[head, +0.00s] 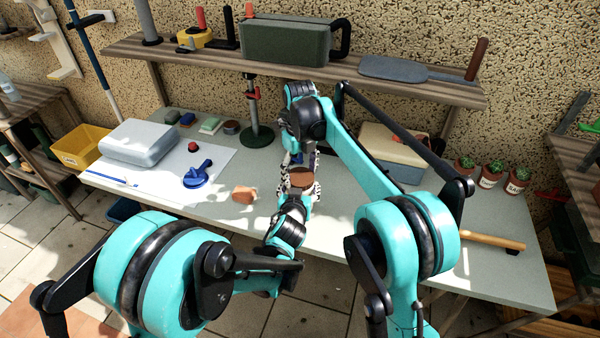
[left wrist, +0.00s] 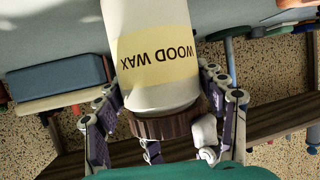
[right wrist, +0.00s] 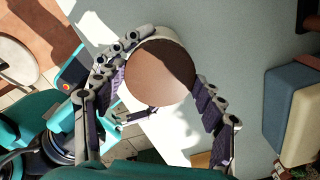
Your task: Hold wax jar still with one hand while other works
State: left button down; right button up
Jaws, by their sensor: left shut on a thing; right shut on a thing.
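The wax jar (left wrist: 160,50) is white with a yellow label reading WOOD WAX, upside down in the left wrist view. Its brown lid (right wrist: 160,75) faces the camera in the right wrist view and also shows in the head view (head: 301,178). My left gripper (left wrist: 158,88) has its fingers on both sides of the jar near the lid end and is shut on it. My right gripper (head: 302,164) reaches in from the far side, its fingers either side of the jar, also shut on it. The exact finger contacts on lid or body are partly hidden.
Potted cacti (head: 490,175) stand at the right. A shelf (head: 300,68) runs above the back.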

jog(key=o, duration=0.8)
jog(key=shift+r, duration=2.3)
jog(key=shift+c, duration=0.3)
